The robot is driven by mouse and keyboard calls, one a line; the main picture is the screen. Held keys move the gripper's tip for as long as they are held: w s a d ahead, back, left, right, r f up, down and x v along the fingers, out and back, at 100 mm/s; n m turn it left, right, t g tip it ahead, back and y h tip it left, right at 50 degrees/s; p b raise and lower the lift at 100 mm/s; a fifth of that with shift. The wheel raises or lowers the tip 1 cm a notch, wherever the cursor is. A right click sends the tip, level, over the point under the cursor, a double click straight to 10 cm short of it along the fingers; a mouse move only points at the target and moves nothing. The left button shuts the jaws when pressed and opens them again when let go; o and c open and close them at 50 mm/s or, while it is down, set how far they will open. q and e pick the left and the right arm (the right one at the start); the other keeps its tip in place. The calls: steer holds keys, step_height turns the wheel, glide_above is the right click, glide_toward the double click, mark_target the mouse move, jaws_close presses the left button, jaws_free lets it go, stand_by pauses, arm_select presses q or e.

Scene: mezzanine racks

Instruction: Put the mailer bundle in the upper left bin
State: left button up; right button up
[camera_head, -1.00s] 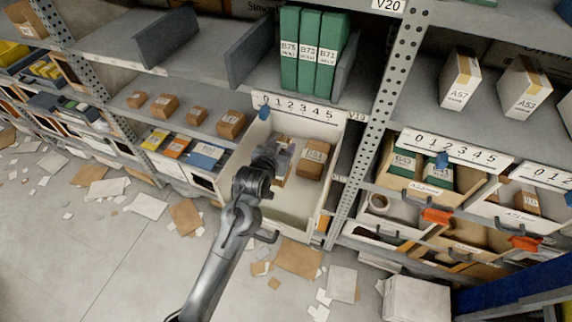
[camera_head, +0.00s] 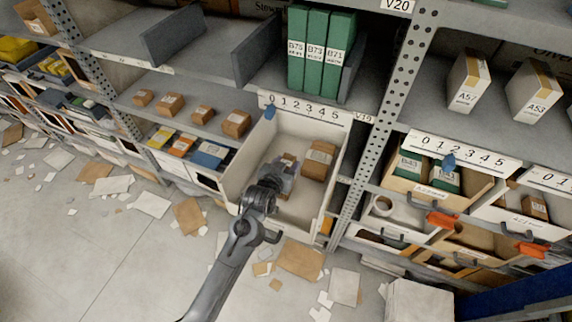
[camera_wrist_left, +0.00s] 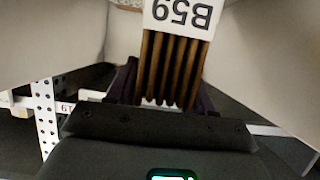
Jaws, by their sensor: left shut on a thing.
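The mailer bundle (camera_wrist_left: 172,68), a stack of brown edges with a white B59 label, is between my left gripper's dark fingers in the left wrist view. My left gripper (camera_head: 285,176) is shut on it, inside an open white drawer bin (camera_head: 297,214) in the head view. There the gripper and wrist largely hide the bundle; a bit of brown and white shows at the fingers. A brown carton (camera_head: 319,160) stands in the same drawer, to the right of the gripper. I cannot tell whether the bundle touches the drawer floor. My right gripper is not in view.
Green binders (camera_head: 320,52) stand on the shelf above the drawer. Small brown boxes (camera_head: 203,114) line the shelf to its left. A perforated upright (camera_head: 385,125) separates it from the right bay's open drawers (camera_head: 440,192). Paper scraps (camera_head: 298,259) litter the floor.

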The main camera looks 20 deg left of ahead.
arm_select(q)
steer(key=shift+f, duration=0.2)
steer(key=o, duration=1.4)
steer(key=shift+r, duration=0.15)
